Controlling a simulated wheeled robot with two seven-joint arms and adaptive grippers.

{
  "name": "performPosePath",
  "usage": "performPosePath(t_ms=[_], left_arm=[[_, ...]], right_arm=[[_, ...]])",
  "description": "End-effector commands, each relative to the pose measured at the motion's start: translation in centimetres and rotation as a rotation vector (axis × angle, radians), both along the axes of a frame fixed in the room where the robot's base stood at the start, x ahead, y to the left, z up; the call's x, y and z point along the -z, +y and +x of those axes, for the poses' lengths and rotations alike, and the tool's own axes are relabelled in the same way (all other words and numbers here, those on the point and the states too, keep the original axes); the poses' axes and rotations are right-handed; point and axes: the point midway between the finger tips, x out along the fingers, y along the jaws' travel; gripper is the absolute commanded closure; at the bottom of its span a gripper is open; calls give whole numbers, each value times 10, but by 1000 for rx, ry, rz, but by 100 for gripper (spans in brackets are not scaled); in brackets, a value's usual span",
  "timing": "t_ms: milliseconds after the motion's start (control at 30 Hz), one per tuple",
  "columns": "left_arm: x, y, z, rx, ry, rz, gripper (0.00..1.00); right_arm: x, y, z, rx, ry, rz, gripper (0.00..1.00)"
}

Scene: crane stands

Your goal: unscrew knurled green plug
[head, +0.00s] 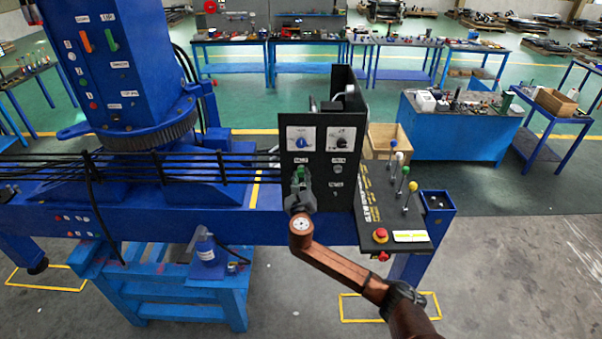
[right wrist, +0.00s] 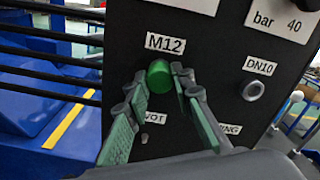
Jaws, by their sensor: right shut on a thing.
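The green plug (right wrist: 159,75) sits in the black panel (right wrist: 205,60) just under the M12 label in the right wrist view. In the head view it shows as a small green spot (head: 300,172) on the panel's front, partly covered by my gripper. My right gripper (head: 299,184) reaches up to the panel from below. In the right wrist view its green-padded fingers (right wrist: 158,84) lie on both sides of the plug and are shut on it. The plug's knurling is too small to make out. My left gripper is not in view.
A silver DN10 fitting (right wrist: 252,90) is right of the plug. Black hoses (head: 215,165) run left of the panel. A sloped console (head: 385,205) with ball-topped levers and a red button (head: 380,235) stands right.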

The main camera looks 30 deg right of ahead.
Motion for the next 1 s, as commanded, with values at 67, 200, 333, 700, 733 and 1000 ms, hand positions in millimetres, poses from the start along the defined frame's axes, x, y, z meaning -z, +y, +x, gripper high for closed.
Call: performPosePath(t_ms=[67,200,333,700,733,1000], left_arm=[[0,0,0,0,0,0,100],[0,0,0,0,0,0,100],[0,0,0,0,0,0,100],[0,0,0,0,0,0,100],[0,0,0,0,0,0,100],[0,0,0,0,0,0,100]], right_arm=[[5,-1,-1,2,54,-73,100],[6,-1,-1,2,83,-117,100],[6,-1,-1,2,82,-114,100],[2,0,-1,0,75,-114,57],[2,0,-1,0,74,-114,57],[1,0,0,0,73,-115,63]])
